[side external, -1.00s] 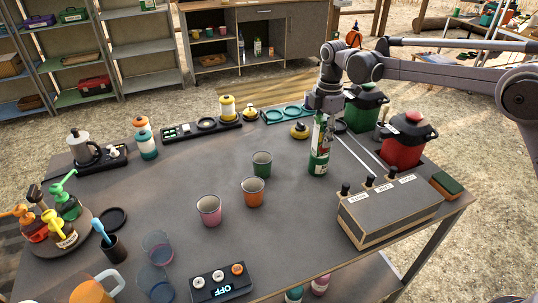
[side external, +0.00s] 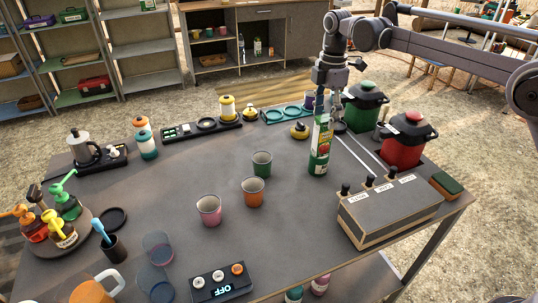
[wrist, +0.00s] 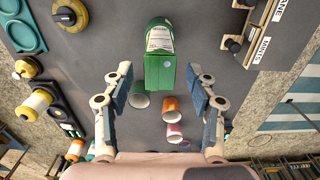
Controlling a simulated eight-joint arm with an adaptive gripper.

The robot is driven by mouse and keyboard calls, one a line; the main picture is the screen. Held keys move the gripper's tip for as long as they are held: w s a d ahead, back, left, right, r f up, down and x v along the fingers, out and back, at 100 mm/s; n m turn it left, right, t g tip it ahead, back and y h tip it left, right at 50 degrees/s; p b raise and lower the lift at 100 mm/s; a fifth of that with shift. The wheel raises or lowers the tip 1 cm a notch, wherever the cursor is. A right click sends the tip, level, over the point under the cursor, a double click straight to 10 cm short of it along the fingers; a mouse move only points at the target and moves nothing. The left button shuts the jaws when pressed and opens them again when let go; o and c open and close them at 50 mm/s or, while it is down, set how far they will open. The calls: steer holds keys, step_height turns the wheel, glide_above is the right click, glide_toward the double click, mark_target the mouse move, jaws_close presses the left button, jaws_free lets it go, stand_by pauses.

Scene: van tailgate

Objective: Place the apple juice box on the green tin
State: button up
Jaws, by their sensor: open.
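The apple juice box (side external: 322,137), a green and white carton, stands on the green tin (side external: 318,166) on the table. In the wrist view the box's green top (wrist: 160,72) is nearest the camera, with the rounded green and white tin (wrist: 160,36) beyond it. The box looks roughly upright. My gripper (side external: 328,101) is above the box, its fingers apart and holding nothing. In the wrist view the two fingers are on either side of the box with gaps to it.
Green (side external: 261,164), orange (side external: 253,192) and pink (side external: 209,210) cups stand to the left. A lever box (side external: 390,212) is at the right, with red (side external: 402,145) and green (side external: 364,108) canisters behind. The table's centre-left is clear.

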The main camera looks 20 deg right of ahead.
step_height(320, 180, up, 5)
steer(key=shift+s+d+r, duration=0.15)
steer(key=shift+s+r, duration=0.1)
steer(key=shift+r, duration=0.2)
steer(key=s+d+r+m+t, duration=0.1)
steer(key=s+d+m+t, duration=0.1)
steer(key=s+m, duration=0.4)
steer(key=s+d+r+m+t, duration=0.2)
steer(key=s+d+m, duration=0.1)
steer(key=s, duration=0.5)
steer(key=s+d+f+m+t, duration=0.2)
steer(key=s+f+m, duration=0.7)
steer(key=s, duration=0.5)
steer(key=shift+s+d+f+t, duration=0.15)
steer(key=shift+d+f+t, duration=0.2)
steer(key=shift+f+t, duration=0.3)
